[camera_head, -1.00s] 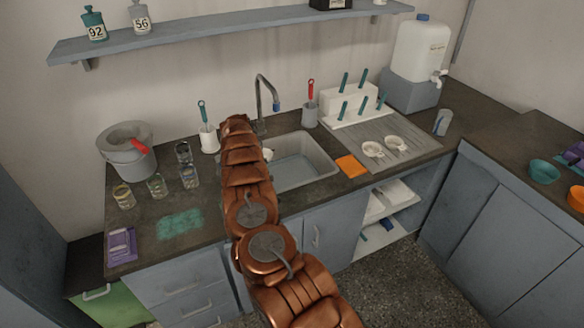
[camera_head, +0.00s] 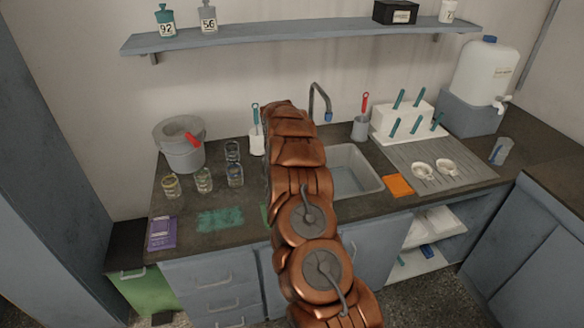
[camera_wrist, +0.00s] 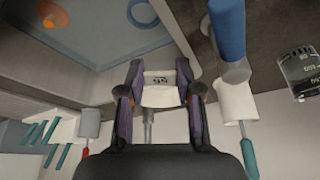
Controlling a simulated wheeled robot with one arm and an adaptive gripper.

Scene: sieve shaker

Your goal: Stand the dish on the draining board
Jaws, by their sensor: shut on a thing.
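My gripper (camera_wrist: 160,76) shows in the wrist view with its two dark fingers shut on a white dish (camera_wrist: 160,97) bearing a dark number. The sink (camera_wrist: 95,30) shows beyond them at the upper left. In the head view my arm hides the gripper and the held dish. The grey ribbed draining board (camera_head: 407,153) lies right of the sink (camera_head: 365,165). Two white dishes (camera_head: 424,172) (camera_head: 445,166) are on its front part, and a white rack with teal pegs (camera_head: 403,120) stands at its back.
A tap (camera_head: 313,100) with a blue tip stands behind the sink. A holder with a red-handled brush (camera_head: 360,128) is left of the rack. An orange cloth (camera_head: 398,186) lies before the board. A tilted grey beaker (camera_head: 500,150) is at its right. Several glasses (camera_head: 203,180) stand left.

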